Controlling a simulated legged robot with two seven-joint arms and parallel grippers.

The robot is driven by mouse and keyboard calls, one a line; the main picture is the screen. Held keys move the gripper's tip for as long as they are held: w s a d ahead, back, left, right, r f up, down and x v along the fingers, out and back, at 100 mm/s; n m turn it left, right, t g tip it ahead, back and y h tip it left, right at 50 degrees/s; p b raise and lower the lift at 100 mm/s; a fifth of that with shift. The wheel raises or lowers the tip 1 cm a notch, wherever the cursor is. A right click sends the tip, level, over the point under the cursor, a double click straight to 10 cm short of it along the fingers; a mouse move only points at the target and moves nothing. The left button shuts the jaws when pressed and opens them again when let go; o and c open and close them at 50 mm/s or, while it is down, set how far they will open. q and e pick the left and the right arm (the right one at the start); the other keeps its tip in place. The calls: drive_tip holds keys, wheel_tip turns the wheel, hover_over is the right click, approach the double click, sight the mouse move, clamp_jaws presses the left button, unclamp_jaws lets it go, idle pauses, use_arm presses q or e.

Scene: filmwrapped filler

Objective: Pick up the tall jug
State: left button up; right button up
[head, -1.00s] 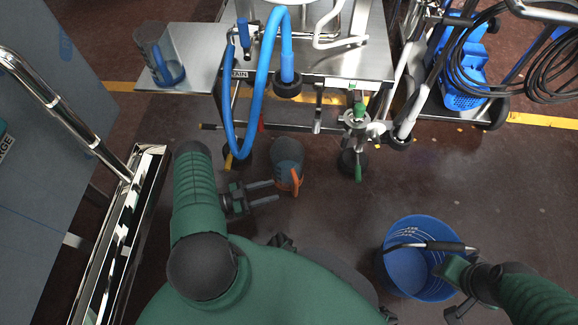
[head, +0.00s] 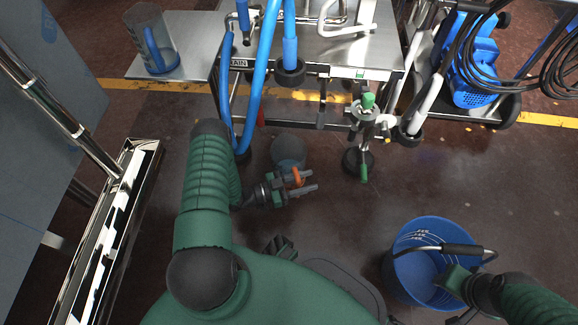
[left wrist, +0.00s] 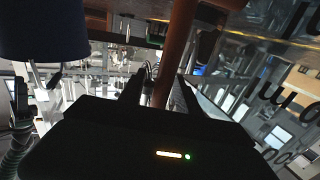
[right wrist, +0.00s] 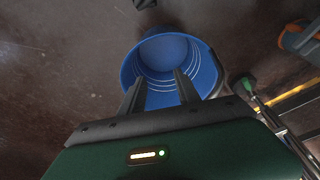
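A dark grey-blue jug (head: 288,150) with an orange handle (head: 297,177) is low in front of the steel cart. My left gripper (head: 303,181) is open, its two fingers on either side of the handle. In the left wrist view the orange handle (left wrist: 170,55) runs between the spread fingers, with a gap beside it. Another jug (head: 150,40), clear with a blue handle, stands on the steel side shelf. I cannot tell which jug is the tall one.
The steel cart (head: 340,52) with blue hoses (head: 262,70) stands close beyond the jug. The blue bucket (head: 418,280) is on the floor at right. A green-knobbed stand (head: 367,103) is right of the jug. A chrome-railed trolley is at left. Floor between jug and bucket is clear.

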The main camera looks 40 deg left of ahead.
use_arm(q)
clamp_jaws()
idle(1.2)
